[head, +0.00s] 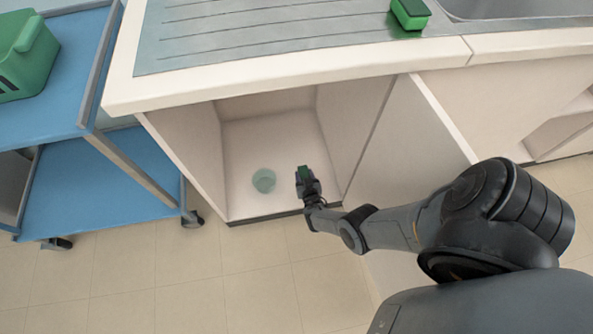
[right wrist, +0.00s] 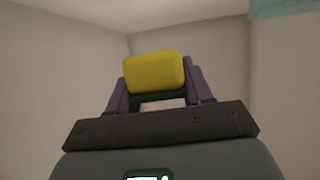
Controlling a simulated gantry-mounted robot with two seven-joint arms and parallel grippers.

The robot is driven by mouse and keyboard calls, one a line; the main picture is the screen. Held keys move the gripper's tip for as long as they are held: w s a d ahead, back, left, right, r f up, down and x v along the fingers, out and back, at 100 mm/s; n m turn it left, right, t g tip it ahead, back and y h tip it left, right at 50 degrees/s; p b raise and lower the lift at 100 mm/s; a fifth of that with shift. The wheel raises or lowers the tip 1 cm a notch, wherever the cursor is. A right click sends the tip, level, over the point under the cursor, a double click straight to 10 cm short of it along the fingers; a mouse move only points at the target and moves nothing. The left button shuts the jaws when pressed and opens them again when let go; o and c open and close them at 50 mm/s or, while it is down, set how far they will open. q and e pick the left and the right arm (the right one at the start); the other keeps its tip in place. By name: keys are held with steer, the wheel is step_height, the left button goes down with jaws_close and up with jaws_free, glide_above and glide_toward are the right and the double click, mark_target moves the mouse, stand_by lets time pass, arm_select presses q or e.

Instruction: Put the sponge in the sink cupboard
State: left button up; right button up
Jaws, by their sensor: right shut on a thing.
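My right gripper (head: 305,180) is inside the open sink cupboard (head: 235,205), low over its floor near the front right. It is shut on a sponge (right wrist: 154,73), whose yellow face shows between the two fingers in the right wrist view. In the head view the held sponge is a small dark green patch (head: 304,171) at the fingertips. I cannot tell whether it touches the cupboard floor. My left gripper is not in view.
A pale green translucent cup (head: 263,180) stands on the cupboard floor, left of the gripper. The open cupboard door (head: 440,125) is right of the opening, near my right arm. A blue trolley (head: 85,185) with a green container (head: 28,60) stands at the left.

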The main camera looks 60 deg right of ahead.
step_height(320, 180, down, 6)
steer(key=b, duration=0.5)
step_height(320, 180, down, 3)
steer(key=shift+r+b, duration=0.2)
steer(key=shift+b, duration=1)
steer(key=shift+r, duration=0.1)
steer(key=o, duration=1)
